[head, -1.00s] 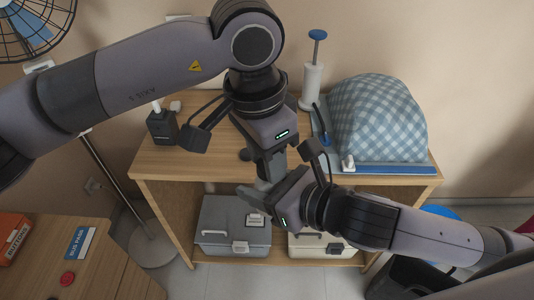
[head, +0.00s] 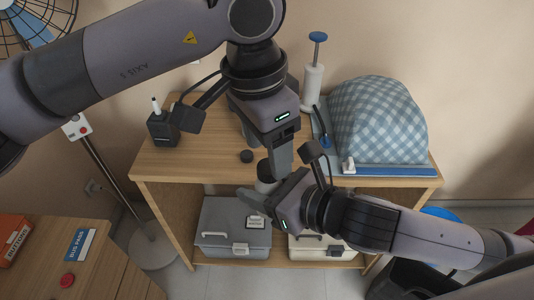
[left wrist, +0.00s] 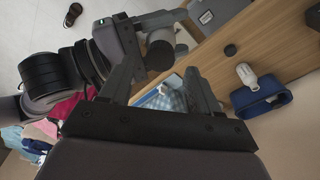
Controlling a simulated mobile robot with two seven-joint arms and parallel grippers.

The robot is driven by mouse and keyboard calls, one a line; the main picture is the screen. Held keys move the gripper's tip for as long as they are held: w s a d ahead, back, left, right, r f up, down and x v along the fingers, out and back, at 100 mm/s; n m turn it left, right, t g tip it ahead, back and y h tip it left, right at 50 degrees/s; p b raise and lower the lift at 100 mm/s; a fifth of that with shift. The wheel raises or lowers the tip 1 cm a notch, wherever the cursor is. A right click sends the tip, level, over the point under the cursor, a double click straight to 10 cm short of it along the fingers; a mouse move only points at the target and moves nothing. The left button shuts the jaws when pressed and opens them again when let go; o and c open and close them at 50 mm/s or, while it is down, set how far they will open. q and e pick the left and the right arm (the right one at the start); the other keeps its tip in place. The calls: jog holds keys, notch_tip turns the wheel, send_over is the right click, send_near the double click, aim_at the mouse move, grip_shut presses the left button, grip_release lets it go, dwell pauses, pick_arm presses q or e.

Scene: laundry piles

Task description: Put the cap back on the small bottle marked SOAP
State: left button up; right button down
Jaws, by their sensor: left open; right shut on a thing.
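A small dark round cap (head: 246,156) lies on the table top near its front edge; it also shows in the left wrist view (left wrist: 230,50). My right gripper (head: 262,192) is shut on a small bottle (head: 266,171) just in front of the table edge. Its fingers hide part of the bottle, and no SOAP marking is readable. The bottle's dark round top shows in the left wrist view (left wrist: 160,54). My left gripper (head: 266,150) is open and empty, above and close to the bottle, with the cap to its left in the head view.
A dark box with a white item (head: 162,128) stands at the table's left. Grey (head: 232,225) and cream bins (head: 318,250) sit on the lower shelf.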

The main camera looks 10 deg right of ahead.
pick_arm(q)
jog(key=shift+r, duration=0.9)
jog(key=shift+c, duration=0.3)
